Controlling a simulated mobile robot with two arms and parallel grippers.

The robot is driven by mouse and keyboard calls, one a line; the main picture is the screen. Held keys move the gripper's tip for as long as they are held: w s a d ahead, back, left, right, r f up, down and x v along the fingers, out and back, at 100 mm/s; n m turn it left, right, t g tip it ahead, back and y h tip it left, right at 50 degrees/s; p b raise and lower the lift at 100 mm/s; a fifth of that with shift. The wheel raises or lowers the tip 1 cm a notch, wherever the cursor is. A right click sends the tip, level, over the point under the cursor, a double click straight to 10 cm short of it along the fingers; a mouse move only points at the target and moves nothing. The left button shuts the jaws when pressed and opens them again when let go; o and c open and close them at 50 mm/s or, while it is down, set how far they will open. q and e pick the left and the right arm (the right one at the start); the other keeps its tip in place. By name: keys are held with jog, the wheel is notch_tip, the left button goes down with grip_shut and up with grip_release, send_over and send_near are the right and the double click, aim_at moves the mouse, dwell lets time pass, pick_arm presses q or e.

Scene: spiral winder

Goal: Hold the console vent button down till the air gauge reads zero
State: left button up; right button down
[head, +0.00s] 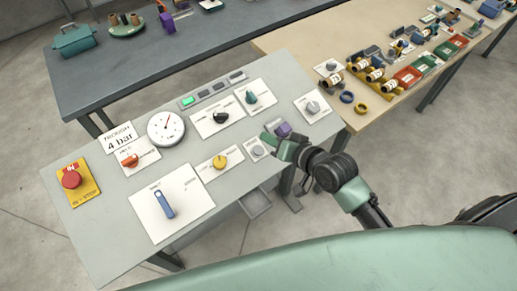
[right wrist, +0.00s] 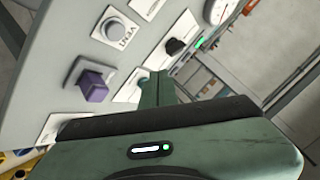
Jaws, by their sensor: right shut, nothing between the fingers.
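The grey-green console (head: 110,222) stands in front of me. Its round white air gauge (head: 167,129) has its needle pointing up and slightly right, off to one side of a sign reading 4 bar (head: 119,138). A purple square button (head: 283,129) sits near the right edge; it also shows in the right wrist view (right wrist: 93,86). A grey round button (head: 258,151) sits on a white plate close by. My right gripper (head: 269,139) is shut and empty, just above the panel between these two buttons. My left gripper is out of view.
A red stop button (head: 71,179), blue lever (head: 164,203), yellow knob (head: 220,162), black knob (head: 220,117), green knob (head: 251,97) and another grey control (head: 312,107) sit on the console. A tan table (head: 300,42) with parts stands at the right.

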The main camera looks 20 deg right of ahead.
aim_at(258, 150)
jog(key=shift+f, duration=0.15)
jog(key=f+b, duration=0.2)
jog(key=w+f+b, duration=0.1)
jog(key=f+b, duration=0.1)
jog(key=b, duration=0.1)
jog(key=w+a+f+b, duration=0.1)
jog(key=f+b, duration=0.1)
jog(key=f, duration=0.1)
jog(key=shift+w+f+b, duration=0.25)
jog(key=shift+f+b, duration=0.2)
jog(key=shift+f, duration=0.1)
jog(key=shift+f, duration=0.1)
dwell(1.4)
jog(key=shift+w+f, duration=0.15)
jog(key=shift+f, duration=0.15)
